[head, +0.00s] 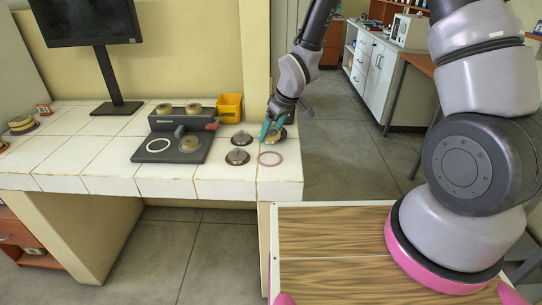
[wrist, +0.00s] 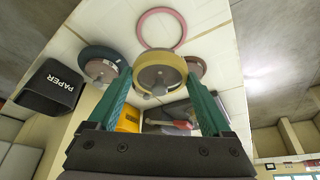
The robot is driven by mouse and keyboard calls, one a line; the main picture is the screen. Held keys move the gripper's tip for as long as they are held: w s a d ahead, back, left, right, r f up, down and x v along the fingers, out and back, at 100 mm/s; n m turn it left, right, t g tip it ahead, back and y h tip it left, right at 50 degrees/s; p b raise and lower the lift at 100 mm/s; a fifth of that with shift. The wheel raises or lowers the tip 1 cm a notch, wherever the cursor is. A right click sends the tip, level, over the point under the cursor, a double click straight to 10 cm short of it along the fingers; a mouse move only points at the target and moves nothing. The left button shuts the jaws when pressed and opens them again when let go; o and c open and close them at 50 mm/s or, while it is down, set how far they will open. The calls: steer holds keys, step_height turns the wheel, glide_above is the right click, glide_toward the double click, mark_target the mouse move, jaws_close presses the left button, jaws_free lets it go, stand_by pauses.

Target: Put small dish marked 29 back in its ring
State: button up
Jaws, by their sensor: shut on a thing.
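My gripper (head: 272,131) is over the right end of the tiled counter, its teal fingers shut on a small round dish with a yellowish rim (wrist: 160,62). The dish sits between the two fingertips (wrist: 158,80) in the wrist view; I cannot read a number on it. A pink ring (head: 269,158) lies empty on the counter, just nearer the front edge than the gripper. The pink ring also shows beyond the held dish in the wrist view (wrist: 142,28). A white ring (head: 148,146) lies empty on the dark station plate (head: 145,157).
Two dark-rimmed round pieces (head: 241,138) (head: 237,156) lie left of the gripper. A yellow bin (head: 230,108) stands behind, a monitor (head: 88,22) at back left. A black PAPER bin (wrist: 50,88) shows in the wrist view.

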mark_target(268, 158)
steer(key=shift+f, duration=4)
steer(key=shift+f, duration=0.1)
steer(key=o, duration=1.3)
steer(key=shift+o, duration=0.2)
steer(key=v, duration=1.2)
steer(key=shift+w, duration=0.1)
steer(key=s+d+r+m+t+h, duration=0.1)
steer(key=d+r+m, duration=0.3)
steer(key=d+r, duration=0.45)
steer(key=s+d+r+m+t+h, duration=0.1)
steer(key=d+r+m, duration=0.35)
steer(key=r, duration=0.75)
steer(key=s+d+r+m+t, duration=0.1)
steer(key=s+d+r+m, duration=0.1)
steer(key=s+r, duration=0.4)
steer(key=s+d+r+m+t, duration=0.1)
steer(key=s+d+r+m, duration=0.2)
steer(key=s+d+r, duration=0.2)
steer(key=s+r, duration=0.1)
steer(key=s, duration=0.2)
steer(key=shift+d+r+m, duration=0.25)
steer(key=shift+d+m, duration=0.05)
steer(key=shift+m, duration=0.05)
